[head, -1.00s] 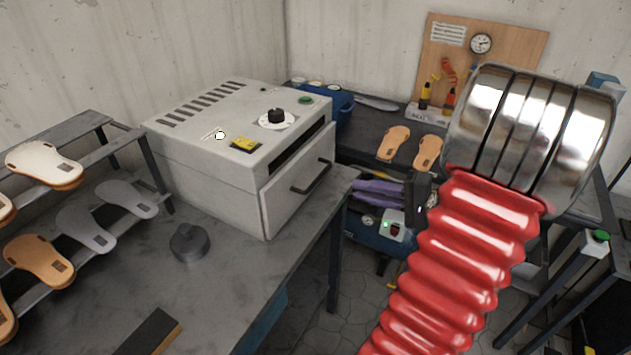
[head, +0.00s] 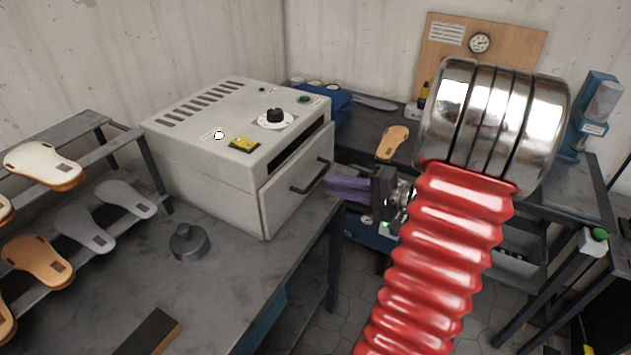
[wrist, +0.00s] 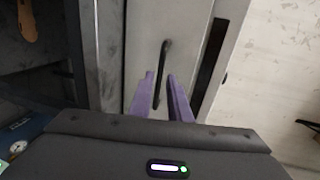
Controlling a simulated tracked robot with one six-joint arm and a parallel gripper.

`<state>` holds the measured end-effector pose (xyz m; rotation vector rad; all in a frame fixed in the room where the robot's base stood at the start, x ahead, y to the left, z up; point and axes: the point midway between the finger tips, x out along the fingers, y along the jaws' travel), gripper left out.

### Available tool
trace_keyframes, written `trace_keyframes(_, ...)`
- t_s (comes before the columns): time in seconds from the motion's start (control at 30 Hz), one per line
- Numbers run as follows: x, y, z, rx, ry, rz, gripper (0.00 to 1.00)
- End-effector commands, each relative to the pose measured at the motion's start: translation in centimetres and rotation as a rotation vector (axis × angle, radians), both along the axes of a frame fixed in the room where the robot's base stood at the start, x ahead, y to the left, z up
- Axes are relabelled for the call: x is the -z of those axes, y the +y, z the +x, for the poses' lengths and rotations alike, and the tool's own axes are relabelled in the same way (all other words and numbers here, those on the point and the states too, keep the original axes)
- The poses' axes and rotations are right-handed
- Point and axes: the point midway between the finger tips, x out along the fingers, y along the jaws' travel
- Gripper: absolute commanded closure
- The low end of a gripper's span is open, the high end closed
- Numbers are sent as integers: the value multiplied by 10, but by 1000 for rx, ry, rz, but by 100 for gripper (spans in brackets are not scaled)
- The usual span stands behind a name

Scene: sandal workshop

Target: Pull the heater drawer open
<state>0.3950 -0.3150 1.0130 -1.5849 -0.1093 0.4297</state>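The heater (head: 205,165) is a grey-white box on the bench, with a black knob and a yellow label on top. Its drawer front (head: 283,205) faces right and looks closed, with a dark slot above it. The drawer's black bar handle (head: 311,178) also shows in the wrist view (wrist: 165,50). My gripper (head: 328,186) has purple fingers pointing at the handle from the right. In the wrist view the fingers (wrist: 160,76) are apart, with the lower part of the handle appearing between them. I cannot tell whether they touch it.
The workbench (head: 235,270) carries a dark round weight (head: 190,243). A rack of sandal soles (head: 125,198) stands at the left. A back bench holds a tan sole (head: 392,142). Open floor (head: 345,300) lies right of the workbench. My red arm sleeve hides part of the right side.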

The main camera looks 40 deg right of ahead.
Motion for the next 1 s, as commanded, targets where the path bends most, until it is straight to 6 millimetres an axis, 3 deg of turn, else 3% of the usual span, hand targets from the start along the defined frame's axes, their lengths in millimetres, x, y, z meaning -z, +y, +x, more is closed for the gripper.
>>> trace_keyframes(0.5,13,21,57,-2,1,0,83)
trace_keyframes(0.87,14,22,62,0,1,0,83)
trace_keyframes(1.0,14,22,61,0,1,0,92)
